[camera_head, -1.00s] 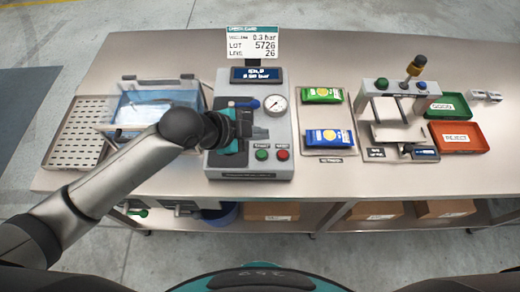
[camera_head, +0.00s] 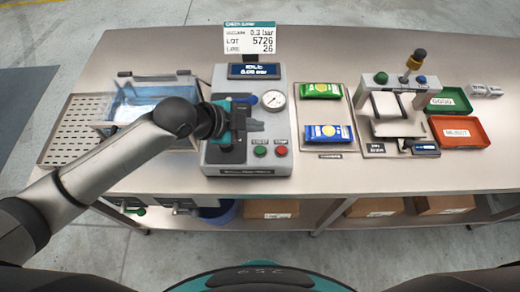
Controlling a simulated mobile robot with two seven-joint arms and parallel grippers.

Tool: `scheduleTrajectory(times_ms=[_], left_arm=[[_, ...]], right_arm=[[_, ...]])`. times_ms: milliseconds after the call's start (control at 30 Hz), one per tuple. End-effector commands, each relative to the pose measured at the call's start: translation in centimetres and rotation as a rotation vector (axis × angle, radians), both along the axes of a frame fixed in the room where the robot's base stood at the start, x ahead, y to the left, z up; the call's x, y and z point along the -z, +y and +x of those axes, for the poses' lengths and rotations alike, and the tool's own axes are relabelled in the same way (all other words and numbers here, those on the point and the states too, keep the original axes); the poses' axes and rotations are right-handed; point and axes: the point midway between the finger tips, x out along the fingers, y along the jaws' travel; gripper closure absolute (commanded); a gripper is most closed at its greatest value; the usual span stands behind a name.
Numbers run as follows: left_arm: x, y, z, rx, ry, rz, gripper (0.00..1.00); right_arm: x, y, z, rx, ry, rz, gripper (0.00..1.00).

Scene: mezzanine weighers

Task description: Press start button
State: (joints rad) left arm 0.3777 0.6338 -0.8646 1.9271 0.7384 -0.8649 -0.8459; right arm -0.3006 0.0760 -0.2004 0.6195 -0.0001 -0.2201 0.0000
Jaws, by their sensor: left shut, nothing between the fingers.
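The grey control unit (camera_head: 279,172) stands on the table with a green button (camera_head: 260,151) and a red button (camera_head: 281,150) on its front right. The labels under the buttons are too small to read surely. A round gauge (camera_head: 274,100) and a dark display (camera_head: 254,71) sit higher on it. My left gripper (camera_head: 262,124) is shut and empty above the unit, its fingers pointing right, a little beyond the green button and apart from it in the picture. The gripper and wrist hide the unit's left part. My right gripper is not in view.
A clear blue-tinted tank (camera_head: 128,90) and a perforated tray (camera_head: 75,130) lie left. Green (camera_head: 321,90) and blue (camera_head: 329,133) packets lie right of the unit, then a small press (camera_head: 381,79) and green (camera_head: 437,103) and red (camera_head: 477,127) trays. The table's front strip is clear.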

Motion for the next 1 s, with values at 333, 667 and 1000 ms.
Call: scheduleTrajectory(times_ms=[333, 667, 1000], left_arm=[[3.9, 0.0, 0.0, 0.001, 0.000, -0.001, 1.00], [7.2, 0.0, 0.0, -0.001, 0.001, 0.000, 1.00], [7.6, 0.0, 0.0, 0.001, 0.000, -0.001, 1.00]], right_arm=[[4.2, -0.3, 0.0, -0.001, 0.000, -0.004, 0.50], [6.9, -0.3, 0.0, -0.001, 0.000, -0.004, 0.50], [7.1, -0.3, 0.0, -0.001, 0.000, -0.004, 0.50]])
